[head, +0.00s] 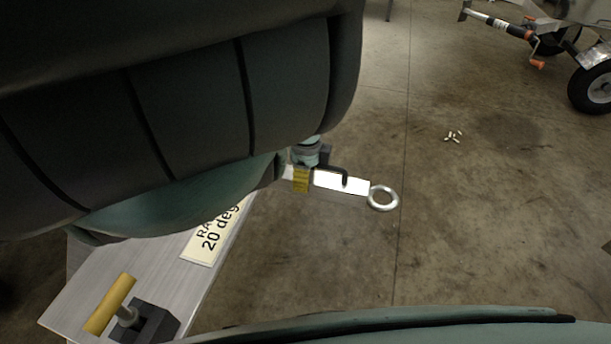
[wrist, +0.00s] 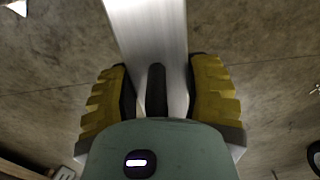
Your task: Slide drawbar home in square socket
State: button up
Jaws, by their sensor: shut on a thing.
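The drawbar (head: 350,185) is a bright silver bar with a ring eye (head: 383,198) at its right end and a black bent handle (head: 333,172) on top. My gripper (head: 302,178) is shut on the bar, to the left of the ring eye. In the wrist view, its yellow pads (wrist: 160,92) flank the silver bar (wrist: 148,30), with the black handle (wrist: 156,88) between them. The bar's left end and the square socket are hidden behind my arm in the head view. I cannot tell how far the bar is in.
A grey ramp with a "20 deg" label (head: 211,240) and a yellow T-handle (head: 110,304) in a black block lies at lower left. A trailer wheel (head: 593,88) stands at upper right. Small white pieces (head: 453,136) lie on otherwise clear concrete.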

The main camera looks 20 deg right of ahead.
jog(key=shift+w+a+b, duration=0.15)
jog(key=shift+w+a, duration=0.6)
jog(key=shift+a, duration=0.3)
jog(key=shift+w+a+b, duration=0.2)
jog(key=shift+w+a, duration=0.55)
jog(key=shift+a, duration=0.3)
jog(key=shift+w+a+b, duration=0.15)
jog(key=shift+w+a, duration=0.6)
jog(key=shift+a, duration=0.3)
dwell(0.8)
jog(key=shift+w+a+b, duration=0.7)
jog(key=shift+w+a, duration=0.05)
jog(key=shift+a, duration=0.35)
jog(key=shift+w+a+b, duration=0.7)
jog(key=shift+w+a, duration=0.05)
jog(key=shift+a, duration=0.4)
jog(key=shift+w+a+b, duration=0.7)
jog(key=shift+w+a, duration=0.05)
jog(key=shift+a, duration=0.35)
dwell(0.7)
